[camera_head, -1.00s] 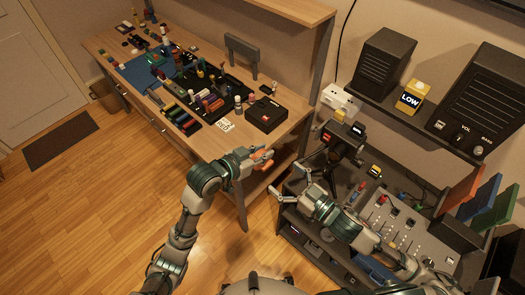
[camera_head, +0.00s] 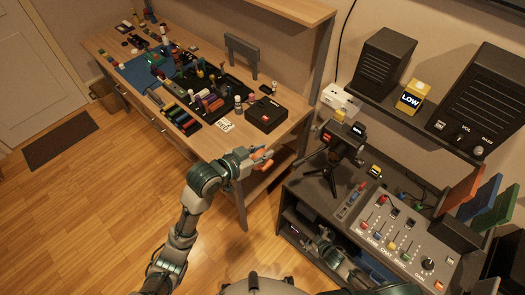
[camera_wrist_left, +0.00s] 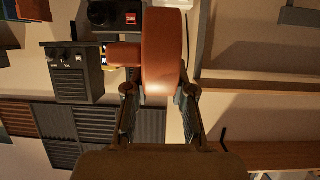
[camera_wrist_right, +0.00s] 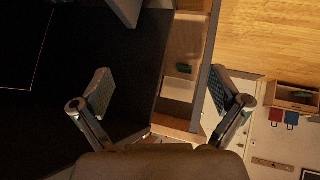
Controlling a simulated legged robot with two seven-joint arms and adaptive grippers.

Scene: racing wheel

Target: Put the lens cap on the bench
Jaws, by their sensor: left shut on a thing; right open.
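The lens cap (camera_wrist_left: 162,55) is an orange disc with a stubby tab, seen edge-on and large in the left wrist view. My left gripper (camera_head: 262,161) is shut on it, with a finger on each side. In the head view the cap shows as small orange patches, mostly covered by the fingers, in front of the bench's right end. The bench (camera_head: 170,140) is a wooden table with a crowded top. My right gripper (camera_wrist_right: 162,88) is open and empty in its wrist view. In the head view it is low by the console desk and hard to make out.
The bench top holds a blue mat (camera_head: 138,70), several small bottles and a black box (camera_head: 267,115) near its right end. A camera on a tripod (camera_head: 340,140) stands on the console desk (camera_head: 325,185). A small bare strip lies along the bench's front edge.

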